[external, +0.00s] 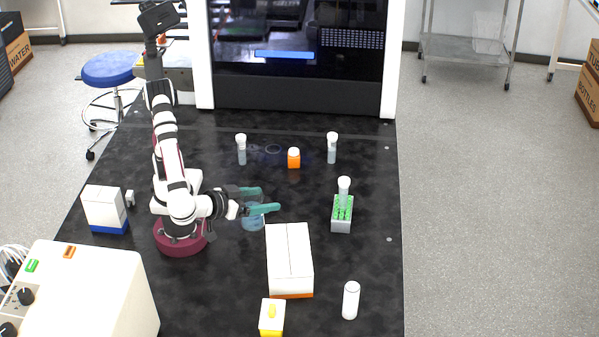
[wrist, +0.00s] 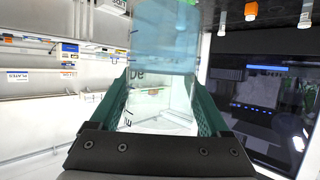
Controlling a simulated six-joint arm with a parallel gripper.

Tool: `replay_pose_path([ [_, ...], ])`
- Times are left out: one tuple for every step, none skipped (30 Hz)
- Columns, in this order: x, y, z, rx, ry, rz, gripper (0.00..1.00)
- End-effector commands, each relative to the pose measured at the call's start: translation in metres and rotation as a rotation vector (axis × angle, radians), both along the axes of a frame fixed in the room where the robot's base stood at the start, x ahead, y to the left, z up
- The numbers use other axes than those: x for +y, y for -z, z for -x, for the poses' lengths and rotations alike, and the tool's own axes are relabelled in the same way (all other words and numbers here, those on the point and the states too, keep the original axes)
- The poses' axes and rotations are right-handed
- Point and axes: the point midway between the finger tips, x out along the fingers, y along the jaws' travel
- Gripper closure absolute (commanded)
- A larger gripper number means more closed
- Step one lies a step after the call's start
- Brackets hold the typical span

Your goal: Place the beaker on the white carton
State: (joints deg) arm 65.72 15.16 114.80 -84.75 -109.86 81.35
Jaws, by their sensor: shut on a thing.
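The clear, bluish beaker (external: 253,222) is between the teal fingers of my gripper (external: 262,199) in the external view, partly hidden by them. My gripper is shut on it. In the wrist view the see-through beaker (wrist: 163,45) is at the top middle, between the two fingers (wrist: 162,95). I cannot tell whether its base touches the black bench. The white carton (external: 289,250), with an orange lower edge, lies just right of and nearer the camera than the beaker. Its top is bare.
A green rack (external: 342,222) holding a white-capped tube stands right of the carton. A white cylinder (external: 350,300) and a yellow-and-white box (external: 272,317) are near the front. An orange bottle (external: 294,159) and two capped vials (external: 241,150) (external: 332,149) stand farther back.

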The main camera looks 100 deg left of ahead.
Motion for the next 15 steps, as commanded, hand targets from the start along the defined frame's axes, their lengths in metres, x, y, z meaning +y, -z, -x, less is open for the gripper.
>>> replay_pose_path([
  [-0.001, 0.004, 0.005, 0.0, 0.001, -0.003, 0.89],
  [-0.001, 0.01, 0.004, 0.001, 0.001, -0.005, 0.89],
  [-0.001, 0.017, 0.003, 0.0, -0.001, -0.005, 0.89],
  [0.0, 0.022, 0.003, 0.0, -0.001, -0.003, 0.89],
  [0.0, 0.026, 0.003, 0.001, -0.001, -0.004, 0.89],
  [-0.001, 0.033, 0.003, 0.001, -0.002, -0.005, 0.89],
  [-0.001, 0.038, 0.003, -0.001, 0.0, -0.004, 0.89],
  [-0.001, 0.042, 0.003, 0.0, -0.001, -0.005, 0.89],
  [0.0, 0.046, 0.003, 0.0, -0.001, -0.002, 0.89],
  [0.0, 0.048, 0.002, 0.0, -0.001, -0.002, 0.89],
  [0.003, 0.051, 0.0, -0.001, -0.003, -0.002, 0.89],
  [0.007, 0.056, -0.004, -0.001, -0.002, -0.004, 0.89],
  [0.013, 0.06, -0.009, 0.0, -0.005, -0.004, 0.89],
  [0.019, 0.066, -0.014, 0.0, -0.006, -0.003, 0.89],
  [0.029, 0.073, -0.023, 0.002, -0.008, -0.005, 0.89],
])
